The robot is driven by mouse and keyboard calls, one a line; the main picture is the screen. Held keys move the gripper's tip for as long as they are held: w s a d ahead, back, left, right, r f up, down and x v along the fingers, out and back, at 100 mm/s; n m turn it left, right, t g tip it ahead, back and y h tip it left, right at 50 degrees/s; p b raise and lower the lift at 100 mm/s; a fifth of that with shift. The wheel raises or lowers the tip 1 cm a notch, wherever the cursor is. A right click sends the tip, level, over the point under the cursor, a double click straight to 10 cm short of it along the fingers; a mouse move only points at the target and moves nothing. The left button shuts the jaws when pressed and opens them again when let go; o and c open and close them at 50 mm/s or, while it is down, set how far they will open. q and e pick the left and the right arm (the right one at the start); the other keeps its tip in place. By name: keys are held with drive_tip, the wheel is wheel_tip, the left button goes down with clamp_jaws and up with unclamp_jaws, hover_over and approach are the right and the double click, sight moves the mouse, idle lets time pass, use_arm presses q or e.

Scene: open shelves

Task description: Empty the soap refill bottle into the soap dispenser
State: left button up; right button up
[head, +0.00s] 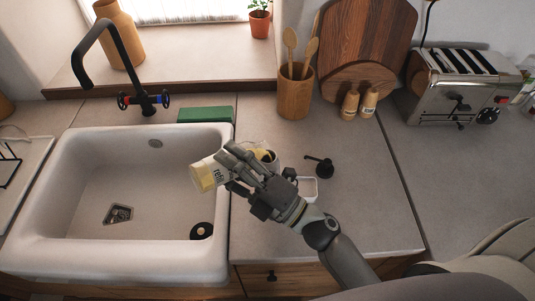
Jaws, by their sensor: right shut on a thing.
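The soap refill bottle (208,175), pale yellow and white with lettering on its label, is tipped nearly on its side. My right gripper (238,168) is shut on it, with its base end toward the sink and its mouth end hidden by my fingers. A whitish container with a dark and yellow top (268,156), likely the soap dispenser, shows just behind my fingers. It is mostly covered, so I cannot tell whether the bottle's mouth meets its opening. A black pump head (322,167) lies apart on the counter to the right. My left gripper is out of view.
The white sink (150,253) with a black tap (112,60) is to the left. A small white dish (309,189) is partly behind my wrist. A green box (205,114), utensil pot (294,92), shakers (350,103) and toaster (465,88) stand behind. The counter at right is clear.

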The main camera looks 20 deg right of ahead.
sight(247, 146)
drive_tip(key=shift+w+d+r+m+t+h, duration=0.15)
drive_tip(key=shift+r+m+t, duration=0.2)
drive_tip(key=shift+m, duration=0.3)
drive_tip(key=shift+s+d+r+m+t+h, duration=0.1)
drive_tip(key=shift+d+r+m+t+h, duration=0.15)
drive_tip(key=shift+m, duration=0.35)
drive_tip(key=shift+w+d+r+m+t+h, duration=0.1)
drive_tip(key=shift+r+m+t, duration=0.25)
drive_tip(key=shift+m, duration=0.3)
